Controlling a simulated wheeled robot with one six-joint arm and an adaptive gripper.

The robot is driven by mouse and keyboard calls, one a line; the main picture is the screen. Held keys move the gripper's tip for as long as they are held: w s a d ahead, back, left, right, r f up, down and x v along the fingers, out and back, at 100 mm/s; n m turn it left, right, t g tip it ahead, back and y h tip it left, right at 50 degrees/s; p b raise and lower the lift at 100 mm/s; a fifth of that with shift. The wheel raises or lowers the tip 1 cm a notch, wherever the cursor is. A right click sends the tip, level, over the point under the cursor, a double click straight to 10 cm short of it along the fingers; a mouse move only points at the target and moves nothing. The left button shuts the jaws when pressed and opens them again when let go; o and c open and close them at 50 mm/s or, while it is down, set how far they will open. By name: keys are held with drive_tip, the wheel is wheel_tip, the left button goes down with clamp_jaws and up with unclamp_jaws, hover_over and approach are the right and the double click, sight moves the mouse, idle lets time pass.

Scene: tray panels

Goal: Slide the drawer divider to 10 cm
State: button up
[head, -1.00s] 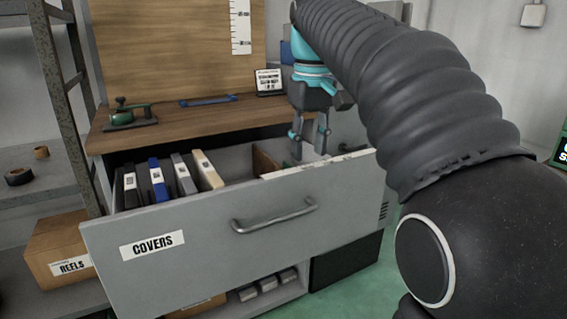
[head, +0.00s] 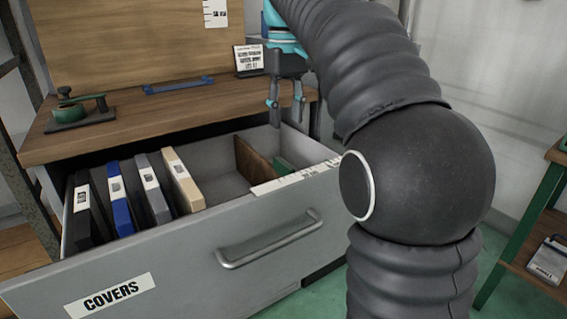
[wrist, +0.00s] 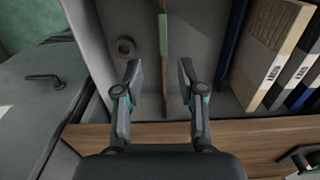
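The grey drawer (head: 190,245) labelled COVERS stands open. A brown upright divider (head: 254,163) stands across it, right of the covers, with a green part (head: 284,164) beside its front portion. A white marked strip (head: 296,177) lies on the drawer's front rim; its figures are too small to read. My gripper (head: 286,106) is open and empty above the back right of the drawer. In the wrist view, the divider (wrist: 163,85) and its green top section appear between my open fingers (wrist: 158,72), apparently below them without contact.
Several upright covers (head: 182,183) fill the drawer's left side, with bare floor between them and the divider. A round roll (wrist: 125,47) lies on the divider's other side. The wooden worktop (head: 170,119) holds a green tool (head: 78,108) and a small sign (head: 248,58).

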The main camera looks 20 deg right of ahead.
sight(284, 163)
drive_tip(key=f+b, duration=0.1)
drive_tip(key=f, duration=0.6)
drive_tip(key=f+b, duration=0.1)
drive_tip(key=f, duration=0.3)
drive_tip(key=shift+a+f+b, duration=0.2)
drive_tip(key=shift+a+b, duration=0.05)
drive_tip(key=shift+b, duration=0.05)
clamp_jaws()
